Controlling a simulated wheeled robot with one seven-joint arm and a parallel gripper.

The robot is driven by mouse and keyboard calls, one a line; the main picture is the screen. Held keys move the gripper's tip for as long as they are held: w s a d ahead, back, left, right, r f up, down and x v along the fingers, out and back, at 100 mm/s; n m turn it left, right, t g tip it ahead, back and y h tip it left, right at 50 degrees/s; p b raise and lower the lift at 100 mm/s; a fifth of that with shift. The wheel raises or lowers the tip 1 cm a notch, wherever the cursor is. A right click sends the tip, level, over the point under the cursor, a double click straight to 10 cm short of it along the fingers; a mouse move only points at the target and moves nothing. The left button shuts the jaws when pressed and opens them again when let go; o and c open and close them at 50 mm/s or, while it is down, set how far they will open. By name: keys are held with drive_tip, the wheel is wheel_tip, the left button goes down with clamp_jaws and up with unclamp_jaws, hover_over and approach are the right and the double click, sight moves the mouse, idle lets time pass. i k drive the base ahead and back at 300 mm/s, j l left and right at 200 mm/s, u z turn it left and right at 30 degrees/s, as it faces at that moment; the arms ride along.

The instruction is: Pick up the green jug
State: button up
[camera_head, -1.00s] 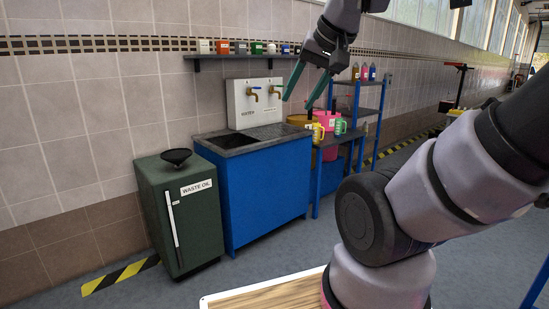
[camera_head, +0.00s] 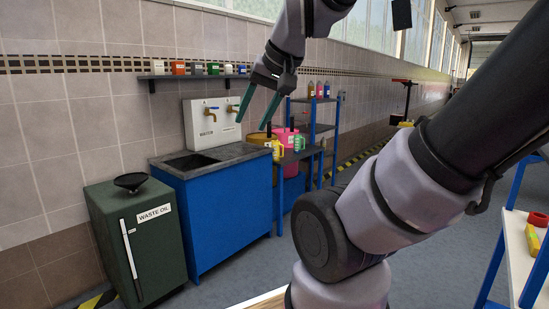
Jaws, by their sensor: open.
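The green jug (camera_head: 298,143) is small and far off. It stands on a dark-topped blue stand (camera_head: 301,155) to the right of the sink cabinet. A yellow jug (camera_head: 278,149) stands just left of it, and a pink container (camera_head: 284,136) is behind the two. My gripper (camera_head: 255,112) is open and empty, pointing down, with its teal fingers spread. In the picture it appears above and left of the green jug, well nearer to the camera. Nothing covers the green jug.
A blue sink cabinet (camera_head: 222,218) and a green waste oil cabinet (camera_head: 139,242) with a funnel (camera_head: 130,181) line the wall. A blue shelf rack (camera_head: 313,127) with bottles stands behind the stand. A white-topped table (camera_head: 520,258) is at the right. The floor between is clear.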

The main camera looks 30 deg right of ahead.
sight(297, 138)
drive_tip(key=i+l+z, duration=0.75)
drive_tip(key=z, duration=0.15)
drive_tip(key=i+l+z, duration=0.1)
drive_tip(key=i+z, duration=0.35)
drive_tip(key=i+l, duration=0.1)
drive_tip(key=i, duration=1.65)
drive_tip(key=i+l+u, duration=0.1)
drive_tip(key=i+u, duration=0.2)
drive_tip(key=i, duration=0.25)
drive_tip(key=i+l+u, duration=0.3)
drive_tip(key=i, duration=0.2)
drive_tip(key=i+l+u, duration=0.3)
drive_tip(key=i, duration=0.55)
